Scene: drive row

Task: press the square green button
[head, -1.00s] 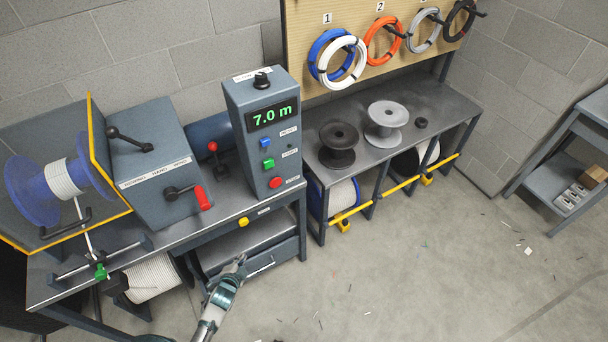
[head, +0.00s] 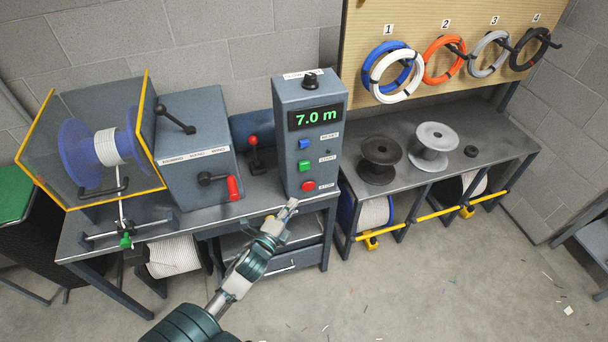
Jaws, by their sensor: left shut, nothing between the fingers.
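The square green button (head: 305,166) is on the front of a grey control box (head: 298,129), between a square blue button (head: 303,144) above and a round red button (head: 308,186) below. A display (head: 315,117) on the box reads 7.0 m. My left gripper (head: 291,205) is shut and empty, in front of the box near its base, lower than the green button and apart from it in the picture. My right gripper is not in view.
A spool machine with a red-handled lever (head: 233,188) stands left of the box. A red-knobbed lever (head: 253,143) is close beside the box. Dark (head: 380,160) and grey (head: 434,146) spools stand on the right bench. Floor in front is clear but for scraps.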

